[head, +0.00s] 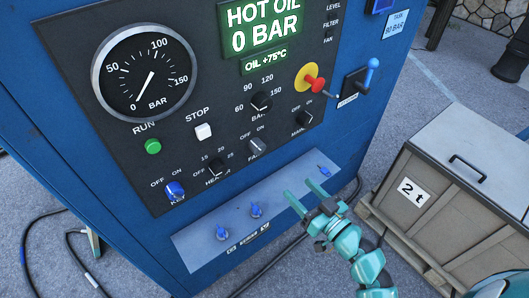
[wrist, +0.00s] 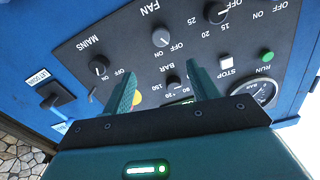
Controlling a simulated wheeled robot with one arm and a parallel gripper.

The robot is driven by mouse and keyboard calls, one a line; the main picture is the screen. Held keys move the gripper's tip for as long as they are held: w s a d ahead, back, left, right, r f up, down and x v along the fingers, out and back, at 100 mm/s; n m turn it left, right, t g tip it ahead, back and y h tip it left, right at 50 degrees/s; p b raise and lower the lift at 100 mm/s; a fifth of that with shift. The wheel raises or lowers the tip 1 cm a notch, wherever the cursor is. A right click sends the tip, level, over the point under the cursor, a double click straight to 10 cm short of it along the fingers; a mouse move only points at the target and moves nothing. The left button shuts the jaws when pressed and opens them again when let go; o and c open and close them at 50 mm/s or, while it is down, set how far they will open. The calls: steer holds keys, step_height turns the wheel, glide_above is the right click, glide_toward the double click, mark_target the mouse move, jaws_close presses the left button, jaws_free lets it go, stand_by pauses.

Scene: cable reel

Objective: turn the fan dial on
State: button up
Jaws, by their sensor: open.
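The fan dial (head: 257,146) is a black knob on the dark control panel, between the heater dial and the mains dial, with OFF and ON printed above it. In the wrist view the panel appears upside down and the fan dial (wrist: 161,38) shows near the top centre, unobstructed. My gripper (head: 305,194) is open and empty, below and right of the fan dial in the head view, in front of the lower grey strip. Its two teal fingers (wrist: 158,72) point toward the panel in the wrist view, apart from the dial.
Close by are the mains dial (head: 304,118), heater dial (head: 217,168), bar dial (head: 261,102), red emergency knob (head: 314,83) and blue-handled lever (head: 371,72). Blue valves (head: 256,210) stick out of the lower strip. A grey crate (head: 470,160) stands at right. Hoses lie on the ground.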

steer(key=p, duration=0.5)
glide_toward(261, 151)
steer(key=shift+n, duration=0.3)
steer(key=x, duration=0.9)
steer(key=shift+w+a+r, duration=0.1)
steer(key=shift+w+a, duration=0.1)
steer(key=c, duration=1)
